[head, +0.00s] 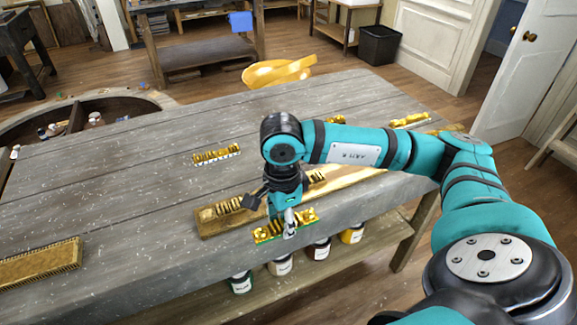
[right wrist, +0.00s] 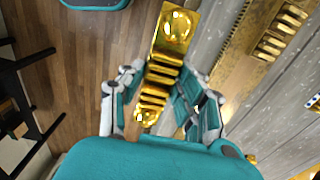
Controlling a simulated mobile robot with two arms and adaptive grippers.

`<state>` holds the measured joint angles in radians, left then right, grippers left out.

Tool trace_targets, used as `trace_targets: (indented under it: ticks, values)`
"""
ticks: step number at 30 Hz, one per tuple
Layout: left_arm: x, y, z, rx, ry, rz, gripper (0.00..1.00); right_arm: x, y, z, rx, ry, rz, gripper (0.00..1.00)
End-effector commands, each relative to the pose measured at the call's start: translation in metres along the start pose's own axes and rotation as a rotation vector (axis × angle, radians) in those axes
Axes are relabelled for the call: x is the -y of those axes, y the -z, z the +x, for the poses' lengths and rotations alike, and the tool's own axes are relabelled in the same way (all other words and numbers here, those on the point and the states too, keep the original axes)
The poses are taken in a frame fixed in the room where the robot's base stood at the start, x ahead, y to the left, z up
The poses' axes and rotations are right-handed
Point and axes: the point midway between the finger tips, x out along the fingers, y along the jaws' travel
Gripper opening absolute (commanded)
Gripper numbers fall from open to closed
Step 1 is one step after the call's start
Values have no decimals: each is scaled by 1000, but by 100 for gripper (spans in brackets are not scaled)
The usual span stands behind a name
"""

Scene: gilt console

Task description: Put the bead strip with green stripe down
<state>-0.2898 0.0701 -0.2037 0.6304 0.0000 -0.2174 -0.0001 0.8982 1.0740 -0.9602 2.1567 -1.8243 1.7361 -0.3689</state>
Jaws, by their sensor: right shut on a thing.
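The gold bead strip with green stripe (head: 268,234) is in my right gripper (head: 289,226), which is shut on it. The green edge shows along its lower side in the head view. The strip is held at the table's front edge, close to the wooden board; its height over the table is hard to tell. In the right wrist view, the strip (right wrist: 172,32) runs between the two fingers of the right gripper (right wrist: 165,95), with floor behind it and the table to the right. My left gripper is not in view.
A wooden board (head: 208,226) with gold pieces lies just behind the held strip. A bead strip with a white edge (head: 216,155) lies farther back. A long toothed gold strip (head: 40,262) lies at the left. Jars (head: 280,265) stand below. The grey table's (head: 120,190) left middle is clear.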

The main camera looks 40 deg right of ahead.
Motion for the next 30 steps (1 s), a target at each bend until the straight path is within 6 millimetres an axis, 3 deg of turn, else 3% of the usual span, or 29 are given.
trace_targets:
  ticks: [9, 15, 20, 30]
  values:
    - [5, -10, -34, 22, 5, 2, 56, 85, 16, 2, 2, 0, 5, 0]
    - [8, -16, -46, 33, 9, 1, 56, 126, 23, 8, 2, 1, 2, 0]
    - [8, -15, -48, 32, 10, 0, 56, 137, 26, 12, 0, -1, 0, 0]
    - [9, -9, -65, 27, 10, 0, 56, 137, 26, 47, 1, 0, 0, 0]
